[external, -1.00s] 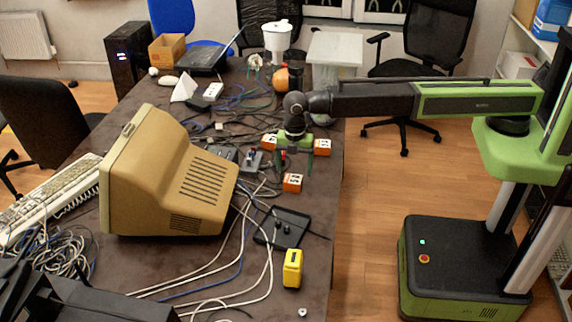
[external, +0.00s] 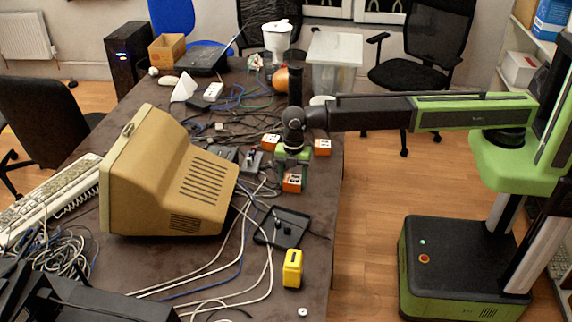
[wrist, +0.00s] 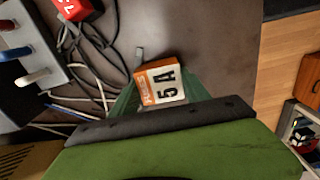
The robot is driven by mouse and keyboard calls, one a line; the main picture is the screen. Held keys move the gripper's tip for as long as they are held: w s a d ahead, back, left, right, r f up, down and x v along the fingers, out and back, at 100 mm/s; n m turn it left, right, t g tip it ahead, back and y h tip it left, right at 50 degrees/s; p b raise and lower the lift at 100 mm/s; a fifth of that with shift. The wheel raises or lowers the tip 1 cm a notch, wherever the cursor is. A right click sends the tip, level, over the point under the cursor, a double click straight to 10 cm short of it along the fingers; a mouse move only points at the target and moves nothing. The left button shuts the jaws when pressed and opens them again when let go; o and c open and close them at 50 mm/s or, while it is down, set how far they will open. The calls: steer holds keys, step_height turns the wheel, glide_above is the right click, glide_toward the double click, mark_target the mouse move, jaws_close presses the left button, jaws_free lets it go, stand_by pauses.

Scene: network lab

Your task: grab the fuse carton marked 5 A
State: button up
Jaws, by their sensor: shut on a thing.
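The fuse carton marked 5 A is a small orange and white box, with its label up in the wrist view (wrist: 162,84). In the external view it is the front one of the orange cartons (external: 292,184) on the dark table. My gripper (external: 292,178) points down over it, with its green fingers on either side. In the wrist view my gripper (wrist: 158,92) is shut on the carton, which appears still at table level.
A black tray (external: 283,228), a yellow device (external: 292,268) and a beige monitor (external: 165,180) are nearby. Cables lie to the left. The table's right edge is close.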

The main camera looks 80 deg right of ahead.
steer(key=shift+c, duration=1.2)
